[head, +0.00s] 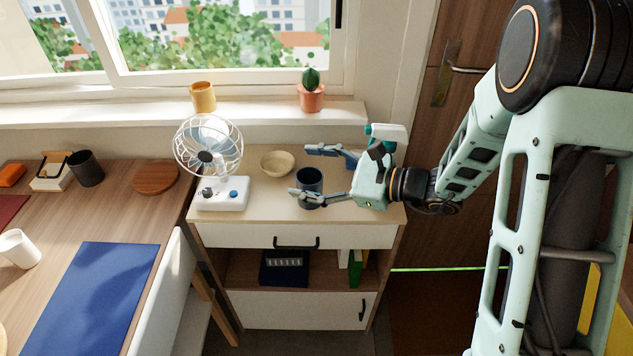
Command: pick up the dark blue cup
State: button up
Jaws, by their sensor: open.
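The dark blue cup (310,179) stands upright on top of the small cabinet (255,210), right of the fan. My gripper (303,170) reaches in from the right with its fingers spread. One finger is on the far side of the cup and the other crosses in front of its lower part. The cup appears to lie between the fingers, nearer the front one. I cannot tell whether the front finger touches it. That finger hides part of the cup's base.
A white fan (222,193) stands left of the cup, and a cream bowl (277,163) sits behind it. A teal-and-white object (388,134) is behind my gripper. The left desk holds a dark grey cup (86,168), a white cup (18,248) and a wooden board (155,177).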

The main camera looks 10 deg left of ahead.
aim_at(318, 188)
jog(key=d+f+m+t+b, duration=0.2)
jog(key=d+f+m+t, duration=0.4)
jog(key=d+f+m, duration=0.2)
jog(key=shift+m, duration=0.3)
jog(key=x, duration=1)
jog(key=shift+w+a+f, duration=0.1)
jog(key=shift+a+f, duration=0.15)
jog(key=shift+a, duration=0.15)
jog(key=c, duration=1.4)
jog(key=shift+r, duration=0.15)
